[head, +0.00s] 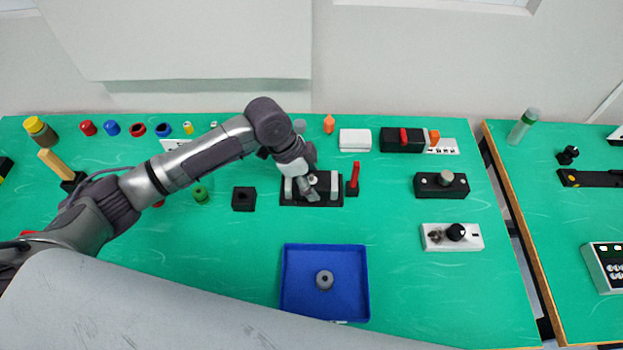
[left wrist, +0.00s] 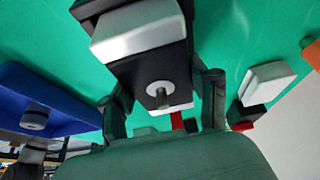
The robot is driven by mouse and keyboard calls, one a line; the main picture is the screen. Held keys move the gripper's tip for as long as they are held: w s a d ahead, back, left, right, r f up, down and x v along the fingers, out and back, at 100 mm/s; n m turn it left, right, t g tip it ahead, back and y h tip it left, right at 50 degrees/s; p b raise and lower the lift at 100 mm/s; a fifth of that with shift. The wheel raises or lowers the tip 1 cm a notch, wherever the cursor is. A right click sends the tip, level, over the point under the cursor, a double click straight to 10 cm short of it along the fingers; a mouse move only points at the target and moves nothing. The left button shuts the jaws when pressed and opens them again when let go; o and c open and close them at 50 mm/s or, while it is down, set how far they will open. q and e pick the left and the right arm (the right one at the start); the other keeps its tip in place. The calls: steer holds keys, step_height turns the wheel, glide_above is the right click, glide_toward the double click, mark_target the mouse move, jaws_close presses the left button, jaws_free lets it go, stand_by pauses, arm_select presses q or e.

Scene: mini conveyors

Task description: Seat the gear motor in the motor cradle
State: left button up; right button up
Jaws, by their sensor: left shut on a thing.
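My left gripper (head: 308,192) is over the motor cradle (head: 335,200), a black base with pale upright blocks at its left and right. In the left wrist view its two fingers (left wrist: 162,88) stand on either side of a dark body with a round grey boss and shaft (left wrist: 160,95). This looks like the gear motor, gripped between them. A pale cradle block (left wrist: 138,30) shows beyond it. The gripper hides much of the cradle in the head view, and I cannot tell whether the motor touches its floor. My right gripper is not in view.
A red upright handle (head: 354,178) stands close right of the cradle, and a black square block (head: 243,199) stands to its left. A blue tray (head: 287,290) with a grey ring part (head: 325,280) lies in front. Switch boxes (head: 452,245) stand at right.

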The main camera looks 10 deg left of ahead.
arm_select(q)
steer(key=o, duration=1.6)
steer(key=shift+f, duration=0.1)
steer(key=shift+c, duration=0.2)
steer(key=b+v, duration=0.1)
steer(key=v, duration=1.1)
steer(key=shift+s, duration=0.15)
